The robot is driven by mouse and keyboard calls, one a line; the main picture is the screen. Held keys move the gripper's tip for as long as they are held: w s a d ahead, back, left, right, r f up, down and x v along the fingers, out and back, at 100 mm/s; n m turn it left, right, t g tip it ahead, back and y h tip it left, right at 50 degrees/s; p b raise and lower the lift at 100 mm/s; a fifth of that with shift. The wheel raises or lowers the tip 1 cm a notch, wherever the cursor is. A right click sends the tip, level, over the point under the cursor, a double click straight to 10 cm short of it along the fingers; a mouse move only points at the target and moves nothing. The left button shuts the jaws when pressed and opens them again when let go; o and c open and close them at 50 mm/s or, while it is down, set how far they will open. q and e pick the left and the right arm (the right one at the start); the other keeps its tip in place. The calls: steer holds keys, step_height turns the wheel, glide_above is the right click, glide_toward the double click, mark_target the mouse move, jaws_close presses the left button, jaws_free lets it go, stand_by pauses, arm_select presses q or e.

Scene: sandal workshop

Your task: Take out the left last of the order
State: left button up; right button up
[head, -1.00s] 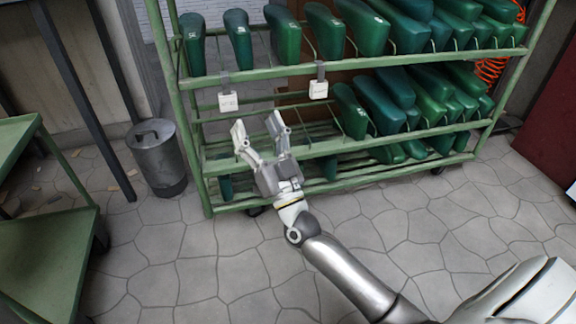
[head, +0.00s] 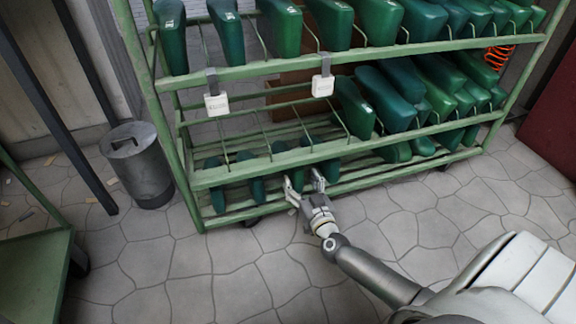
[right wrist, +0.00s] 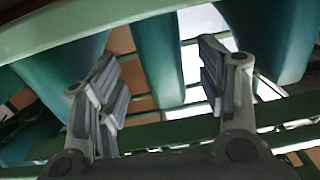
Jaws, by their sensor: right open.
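Green shoe lasts stand in rows on a green wheeled rack (head: 420,133). On the lowest tier, partly hidden by the rail above, are several lasts, among them one at the far left (head: 214,186), one beside it (head: 257,188) and one right of my gripper (head: 329,170). My right gripper (head: 305,183) is open at the front of this tier. In the right wrist view, a narrow teal last (right wrist: 158,60) shows beyond and between the open fingers (right wrist: 165,88), with a wider last on each side. I cannot tell whether the fingers touch any. My left gripper is not in view.
Two white tags (head: 217,104) (head: 322,86) hang from the upper rail; their writing is too small to read. The middle tier is empty at its left. A grey bin (head: 138,165) stands left of the rack. Tiled floor in front is clear.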

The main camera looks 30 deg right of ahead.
steer(key=shift+w+d+f+b, duration=0.1)
steer(key=shift+w+f+b, duration=0.15)
steer(key=shift+w+b, duration=0.1)
steer(key=b+x, duration=0.3)
steer(key=shift+w+f, duration=0.25)
steer(key=shift+w, duration=0.1)
steer(key=shift+w+r, duration=0.15)
steer(key=shift+w, duration=0.2)
steer(key=shift+r, duration=0.1)
steer(key=c, duration=1.1)
